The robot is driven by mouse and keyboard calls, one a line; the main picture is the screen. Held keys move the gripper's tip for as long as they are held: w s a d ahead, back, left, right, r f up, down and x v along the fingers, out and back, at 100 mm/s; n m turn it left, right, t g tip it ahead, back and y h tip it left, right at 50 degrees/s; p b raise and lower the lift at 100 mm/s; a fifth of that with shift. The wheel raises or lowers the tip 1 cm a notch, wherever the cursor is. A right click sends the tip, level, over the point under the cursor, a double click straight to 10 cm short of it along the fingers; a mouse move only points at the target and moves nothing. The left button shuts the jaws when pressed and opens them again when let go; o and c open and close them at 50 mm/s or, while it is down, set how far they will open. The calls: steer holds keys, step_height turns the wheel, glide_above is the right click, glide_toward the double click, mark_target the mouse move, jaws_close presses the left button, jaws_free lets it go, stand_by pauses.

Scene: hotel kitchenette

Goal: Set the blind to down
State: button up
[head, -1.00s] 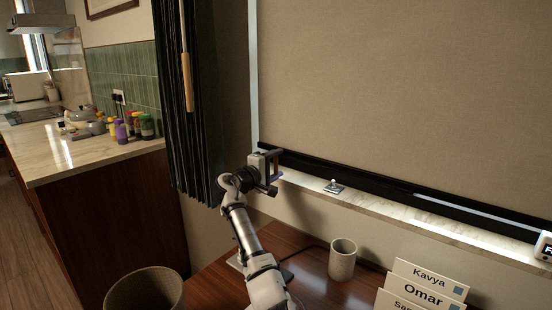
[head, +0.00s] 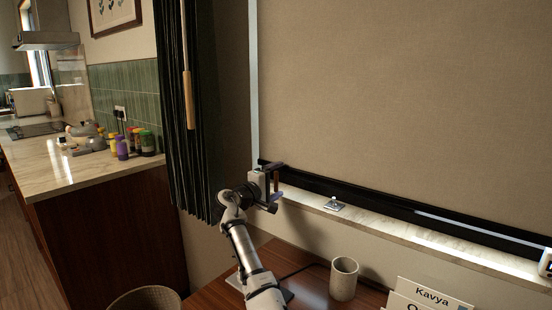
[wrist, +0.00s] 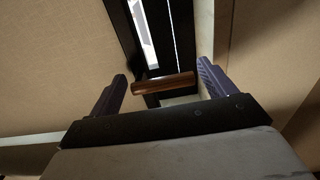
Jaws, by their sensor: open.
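The blind (head: 400,95) is a large beige fabric panel that covers most of the window. Its lower edge is at a dark bar (head: 380,203) just above the sill, with a bright strip showing toward the right. My gripper (head: 279,182) is at the bar's left end. In the wrist view my gripper (wrist: 162,75) is open, with purple fingers. A short brown wooden-looking handle (wrist: 162,84) lies crosswise between the fingers, with a gap visible at each end. How it joins the blind is not clear.
A pale sill (head: 400,230) holds a small metal item (head: 334,205). Below are a speckled cup (head: 343,278), name cards (head: 432,293) and a woven basket (head: 145,299). A dark curtain (head: 200,130) and wooden wand (head: 187,100) hang left of the window.

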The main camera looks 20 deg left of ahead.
mark_target(285, 118)
step_height(285, 118, up, 19)
steer(key=shift+r, duration=0.15)
steer(key=shift+s, duration=0.1)
steer(key=b+v, duration=0.9)
steer(key=v, duration=0.6)
steer(key=shift+s, duration=0.4)
stand_by(0.9)
steer(key=shift+a, duration=0.2)
steer(key=shift+c, duration=0.2)
